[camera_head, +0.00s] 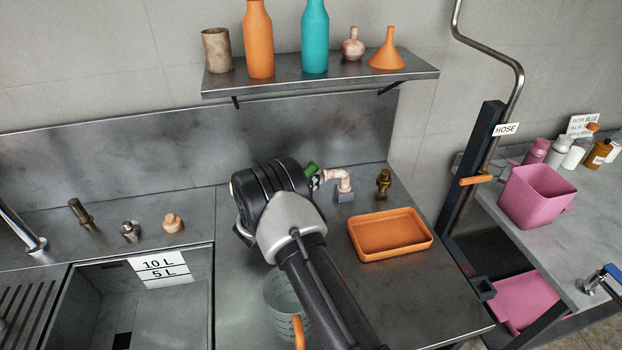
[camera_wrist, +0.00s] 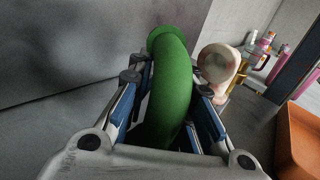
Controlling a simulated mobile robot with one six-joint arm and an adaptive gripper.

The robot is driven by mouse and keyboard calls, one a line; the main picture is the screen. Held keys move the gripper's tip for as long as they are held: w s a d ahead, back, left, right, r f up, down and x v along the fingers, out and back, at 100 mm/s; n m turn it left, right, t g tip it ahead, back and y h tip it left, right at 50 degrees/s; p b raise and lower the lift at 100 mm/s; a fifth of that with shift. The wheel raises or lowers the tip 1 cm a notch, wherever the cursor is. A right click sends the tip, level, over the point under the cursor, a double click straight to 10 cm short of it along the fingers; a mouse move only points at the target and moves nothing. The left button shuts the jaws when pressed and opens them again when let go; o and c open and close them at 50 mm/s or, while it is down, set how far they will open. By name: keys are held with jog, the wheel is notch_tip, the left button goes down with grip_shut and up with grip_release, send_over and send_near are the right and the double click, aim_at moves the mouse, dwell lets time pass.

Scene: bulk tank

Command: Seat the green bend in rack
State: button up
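The green bend (camera_wrist: 172,95) is a curved green tube with a flared end, seen large between the fingers of my gripper (camera_wrist: 168,100) in the wrist view. The fingers appear shut on it, one on each side. In the head view only a short green piece (camera_head: 312,168) shows beyond my gripper (camera_head: 317,181), at the back of the steel worktop. A pale, stained bend (camera_head: 341,178) stands on a small grey block (camera_head: 345,195) just right of it; its round end shows in the wrist view (camera_wrist: 219,64). The green bend's lower end is hidden, and I cannot tell whether it touches anything.
A brass fitting (camera_head: 383,182) stands right of the pale bend. An orange tray (camera_head: 418,246) lies in front of them, and a clear jug (camera_head: 283,298) stands beside my arm. The shelf (camera_head: 330,76) with bottles hangs behind. A sink (camera_head: 150,305) is at left.

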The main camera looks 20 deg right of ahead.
jog(key=o, duration=0.5)
jog(key=v, duration=1.2)
